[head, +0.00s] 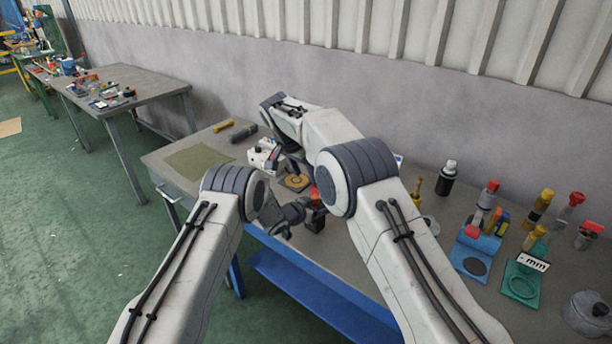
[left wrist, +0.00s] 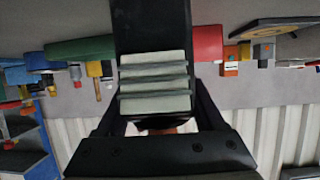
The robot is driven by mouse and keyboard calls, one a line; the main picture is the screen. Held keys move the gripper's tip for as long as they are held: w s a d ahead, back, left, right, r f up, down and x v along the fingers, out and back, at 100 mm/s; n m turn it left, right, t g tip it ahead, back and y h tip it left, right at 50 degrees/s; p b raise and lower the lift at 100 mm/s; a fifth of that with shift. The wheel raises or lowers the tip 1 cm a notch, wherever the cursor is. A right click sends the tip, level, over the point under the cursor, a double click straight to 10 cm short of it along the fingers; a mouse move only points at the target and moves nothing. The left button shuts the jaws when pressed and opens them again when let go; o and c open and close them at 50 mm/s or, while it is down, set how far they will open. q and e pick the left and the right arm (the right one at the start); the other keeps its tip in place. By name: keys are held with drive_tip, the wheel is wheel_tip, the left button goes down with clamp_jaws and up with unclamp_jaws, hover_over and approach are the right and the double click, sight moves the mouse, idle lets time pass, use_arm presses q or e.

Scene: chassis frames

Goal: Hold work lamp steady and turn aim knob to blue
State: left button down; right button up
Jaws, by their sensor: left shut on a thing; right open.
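My left gripper (head: 302,210) is at the bench's front edge, shut on a dark object (head: 317,218) that looks like the work lamp. In the left wrist view a black body with pale ribbed bands (left wrist: 155,82) sits between the fingers of that gripper. My right gripper (head: 291,163) is open above the bench, near a white box-like thing (head: 263,156), and partly hidden by my right arm. I cannot make out the aim knob or its colour marks.
A dark plate with a yellow ring (head: 296,182) lies close by on the bench. An olive mat (head: 198,156) lies at the left. Bottles and tools, including a black bottle (head: 447,178) and a blue stand (head: 474,256), crowd the right side. A wall (head: 450,120) runs behind.

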use_arm(q)
unclamp_jaws()
